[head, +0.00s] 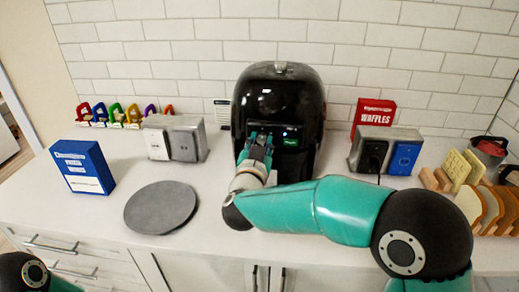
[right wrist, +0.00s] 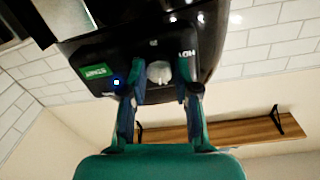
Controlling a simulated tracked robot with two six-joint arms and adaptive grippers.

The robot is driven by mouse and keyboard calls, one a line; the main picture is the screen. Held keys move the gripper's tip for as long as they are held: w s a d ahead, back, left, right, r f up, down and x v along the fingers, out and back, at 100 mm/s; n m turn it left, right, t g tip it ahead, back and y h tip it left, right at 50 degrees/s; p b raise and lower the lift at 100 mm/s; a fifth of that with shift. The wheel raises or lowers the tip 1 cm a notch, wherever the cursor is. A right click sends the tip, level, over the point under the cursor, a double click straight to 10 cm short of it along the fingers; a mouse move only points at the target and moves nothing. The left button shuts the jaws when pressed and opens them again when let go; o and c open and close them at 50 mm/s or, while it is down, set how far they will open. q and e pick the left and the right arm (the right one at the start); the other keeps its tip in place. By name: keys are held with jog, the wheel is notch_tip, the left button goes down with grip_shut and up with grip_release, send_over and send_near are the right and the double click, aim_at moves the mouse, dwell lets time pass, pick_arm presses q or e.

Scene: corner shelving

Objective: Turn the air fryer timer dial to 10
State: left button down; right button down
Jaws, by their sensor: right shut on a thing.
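The black air fryer (head: 279,90) stands on the counter against the tiled wall. Its front panel has a green label (head: 290,142) and a small blue light; the label also shows in the right wrist view (right wrist: 95,71). My right gripper (head: 262,140) reaches the front panel, and its fingers (right wrist: 160,82) are shut on the pale timer dial (right wrist: 159,72), one on each side. The dial's pointer and numbers cannot be read. My left gripper is not in view; only a part of my left arm shows at the lower left.
A round grey plate (head: 161,207) lies front left of the fryer. A blue box (head: 83,167) and a grey outlet box (head: 174,138) stand left. A red waffles box (head: 372,116), another outlet box (head: 386,150) and a bread rack (head: 486,205) are right.

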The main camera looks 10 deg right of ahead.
jog(key=m+b, duration=0.5)
jog(key=shift+d+f, duration=0.1)
jog(key=shift+f, duration=0.1)
jog(key=shift+r+m+b, duration=0.1)
jog(key=shift+m+b, duration=1.75)
jog(key=shift+m, duration=0.35)
jog(key=c, duration=0.9)
grip_release()
jog(key=shift+d, duration=0.1)
jog(key=shift+o, duration=0.2)
jog(key=shift+s, duration=0.1)
jog(key=v, duration=1.2)
